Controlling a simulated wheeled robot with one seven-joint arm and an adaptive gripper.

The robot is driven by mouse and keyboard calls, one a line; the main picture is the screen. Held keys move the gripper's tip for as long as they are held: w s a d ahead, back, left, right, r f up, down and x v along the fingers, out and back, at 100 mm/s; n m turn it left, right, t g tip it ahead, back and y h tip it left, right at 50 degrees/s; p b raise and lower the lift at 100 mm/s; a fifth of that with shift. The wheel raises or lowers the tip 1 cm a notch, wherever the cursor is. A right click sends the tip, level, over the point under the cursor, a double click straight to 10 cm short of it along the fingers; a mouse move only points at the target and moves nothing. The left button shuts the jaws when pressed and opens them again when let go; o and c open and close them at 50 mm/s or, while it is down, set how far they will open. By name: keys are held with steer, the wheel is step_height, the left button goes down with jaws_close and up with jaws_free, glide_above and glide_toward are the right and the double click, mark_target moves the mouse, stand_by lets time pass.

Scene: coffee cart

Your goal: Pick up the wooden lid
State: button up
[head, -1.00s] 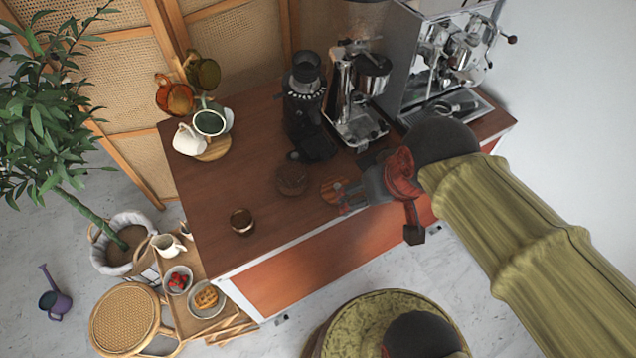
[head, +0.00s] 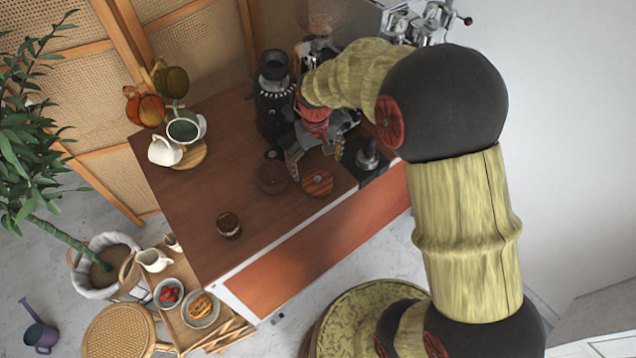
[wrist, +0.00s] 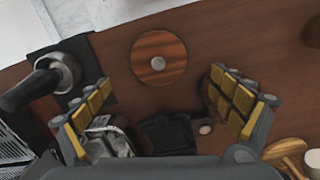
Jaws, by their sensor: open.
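The wooden lid (head: 317,182) is a flat, striped brown disc with a small round grey knob. It lies on the brown counter near the front edge, beside a dark glass jar (head: 272,177). In the wrist view the lid (wrist: 159,57) is fully visible at upper middle, ahead of the fingertips. My gripper (head: 315,156) points down over the counter, just behind the lid. In the wrist view my gripper (wrist: 158,88) has its yellow-padded fingers spread wide, with nothing between them. The lid is apart from both fingers.
A tamper (head: 367,155) stands on a black mat right of the lid. A black grinder (head: 275,95) and the espresso machine (head: 425,25) stand behind. A small glass cup (head: 229,225) is at the front left; mugs hang on a stand (head: 190,155) at the back left. Counter between is clear.

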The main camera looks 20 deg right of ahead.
mark_target(318, 178)
steer(key=f, duration=0.2)
steer(key=f+b, duration=0.1)
steer(key=f, duration=0.3)
steer(key=shift+s+d+f, duration=0.15)
steer(key=shift+s+f, duration=0.1)
steer(key=shift+f, duration=0.05)
steer(key=shift+c, duration=0.8)
steer(key=c, duration=1.1)
steer(key=shift+r, duration=0.15)
